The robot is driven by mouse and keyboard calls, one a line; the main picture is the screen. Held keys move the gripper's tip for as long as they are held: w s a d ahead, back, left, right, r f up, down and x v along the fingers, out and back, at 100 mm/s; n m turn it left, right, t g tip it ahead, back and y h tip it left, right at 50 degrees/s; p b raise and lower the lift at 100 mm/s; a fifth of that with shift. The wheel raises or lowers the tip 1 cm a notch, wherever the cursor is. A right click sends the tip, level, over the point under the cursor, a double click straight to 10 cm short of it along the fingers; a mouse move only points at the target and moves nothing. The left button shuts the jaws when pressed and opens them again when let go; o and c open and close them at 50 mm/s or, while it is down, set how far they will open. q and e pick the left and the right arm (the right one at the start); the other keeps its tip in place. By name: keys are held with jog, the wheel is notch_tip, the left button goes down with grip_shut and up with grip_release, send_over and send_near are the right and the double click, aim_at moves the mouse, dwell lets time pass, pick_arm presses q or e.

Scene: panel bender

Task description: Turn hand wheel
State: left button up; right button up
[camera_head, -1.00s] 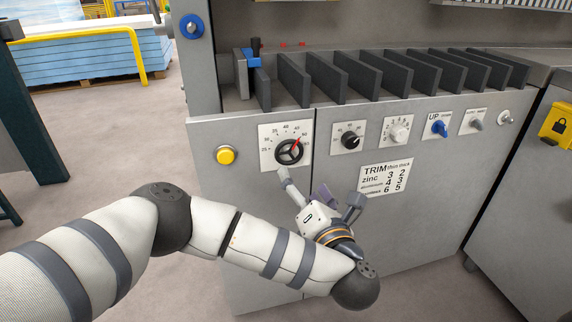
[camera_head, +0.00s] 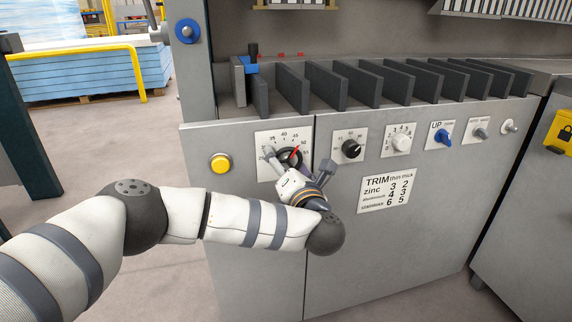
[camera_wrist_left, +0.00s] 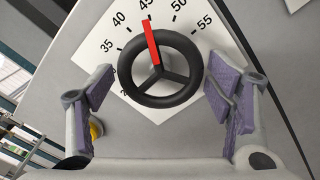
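The black hand wheel (camera_wrist_left: 160,68) is a three-spoked ring with a red pointer, mounted in front of a white dial plate (camera_wrist_left: 110,48) with printed numbers. In the head view the hand wheel (camera_head: 290,158) is partly hidden by my left gripper (camera_head: 298,172), which is close in front of the panel. My right gripper is not in view.
A yellow button (camera_head: 220,163) sits left of the dial. A black knob (camera_head: 351,149), a white knob (camera_head: 401,142) and a blue switch (camera_head: 443,136) are to the right. A TRIM label (camera_head: 388,190) is below them. Dark upright plates (camera_head: 327,88) line the ledge above.

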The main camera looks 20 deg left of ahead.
pick_arm(q)
jog(key=c, duration=0.8)
jog(key=shift+r, duration=0.1)
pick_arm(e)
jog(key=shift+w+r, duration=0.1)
pick_arm(q)
jog(key=shift+r+m+p, duration=0.15)
jog(key=shift+m+p, duration=0.55)
jog(key=shift+m, duration=0.4)
jog(key=m+p, duration=0.1)
jog(key=m, duration=0.2)
jog(key=shift+r+m+p, duration=0.15)
jog(key=shift+m+p, duration=0.15)
jog(key=m+p, duration=0.1)
jog(key=m, duration=0.2)
jog(key=shift+a, duration=0.1)
jog(key=shift+m+p, duration=0.4)
jog(key=shift+m, duration=1.1)
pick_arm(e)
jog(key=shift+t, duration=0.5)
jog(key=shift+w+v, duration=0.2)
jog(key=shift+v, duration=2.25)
